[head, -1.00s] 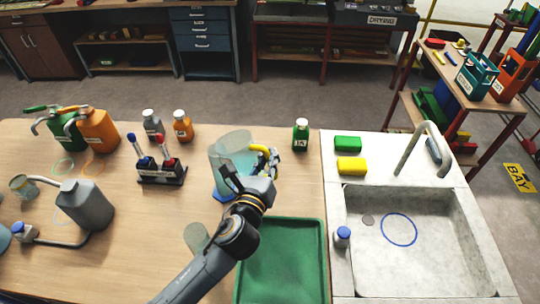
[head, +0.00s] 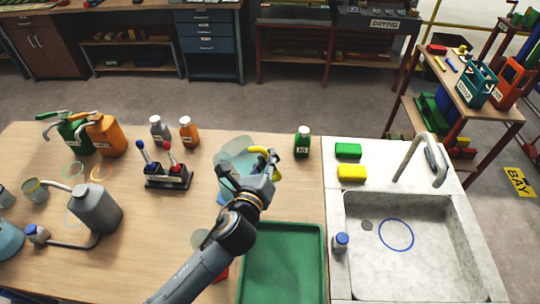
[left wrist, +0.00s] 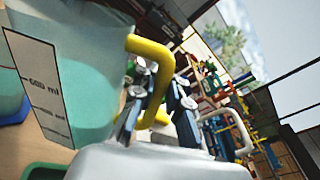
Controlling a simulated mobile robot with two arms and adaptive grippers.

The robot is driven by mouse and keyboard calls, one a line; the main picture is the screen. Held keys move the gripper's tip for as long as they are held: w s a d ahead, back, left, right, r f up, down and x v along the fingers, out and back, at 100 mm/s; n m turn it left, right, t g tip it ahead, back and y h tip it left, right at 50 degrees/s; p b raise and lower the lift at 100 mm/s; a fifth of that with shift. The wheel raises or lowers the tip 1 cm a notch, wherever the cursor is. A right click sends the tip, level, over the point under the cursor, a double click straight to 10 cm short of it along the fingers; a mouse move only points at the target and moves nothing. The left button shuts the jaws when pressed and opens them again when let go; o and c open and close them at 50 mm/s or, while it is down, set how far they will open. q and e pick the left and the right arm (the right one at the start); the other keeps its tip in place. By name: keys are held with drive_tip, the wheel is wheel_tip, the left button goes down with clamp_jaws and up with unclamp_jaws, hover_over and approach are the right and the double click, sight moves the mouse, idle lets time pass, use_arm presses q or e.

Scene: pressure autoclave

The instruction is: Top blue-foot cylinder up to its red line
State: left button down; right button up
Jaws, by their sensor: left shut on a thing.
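A clear jug (head: 234,152) with teal liquid and a yellow handle is in the middle of the table in the head view. My left gripper (head: 264,176) is shut on the yellow handle. In the left wrist view the jug (left wrist: 85,50) has a scale strip reading 600 ml, and its handle (left wrist: 152,48) runs between the fingers (left wrist: 155,98). The blue-foot cylinder is mostly hidden behind the jug and gripper; its blue foot (head: 226,198) peeks out, and a blue foot (left wrist: 14,113) shows at the left wrist view's edge. I cannot make out the red line. My right gripper is out of view.
A green tray (head: 283,228) lies right of my arm, with a sink (head: 430,225) beyond. A clear vessel (head: 200,238) is partly behind my arm. A green bottle (head: 303,142) stands right.

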use_arm(q)
drive_tip(key=shift+w+a+r+n+h+p, duration=0.1)
drive_tip(key=shift+a+r+n+h+p, duration=0.1)
drive_tip(key=shift+r+n+p, duration=0.4)
drive_tip(key=shift+w+a+r+n+h+p, duration=0.15)
drive_tip(key=shift+r+n+p, duration=0.2)
drive_tip(key=shift+p, duration=0.3)
drive_tip(key=shift+w+a+r+n+g, duration=0.2)
drive_tip(key=shift+a+r+n, duration=0.3)
drive_tip(key=shift+r+n, duration=0.2)
drive_tip(key=shift+w+a+r+n+g, duration=0.15)
drive_tip(key=shift+a+r+n+g, duration=0.05)
drive_tip(key=shift+a+r+n, duration=0.4)
drive_tip(key=shift+w+a+r+n+h, duration=0.2)
drive_tip(key=shift+a+r+n+h, duration=0.3)
drive_tip(key=shift+n, duration=0.15)
drive_tip(key=shift+w+a+r+n+g, duration=0.3)
drive_tip(key=shift+a+r+n, duration=0.2)
drive_tip(key=shift+a+n, duration=0.2)
idle(1.0)
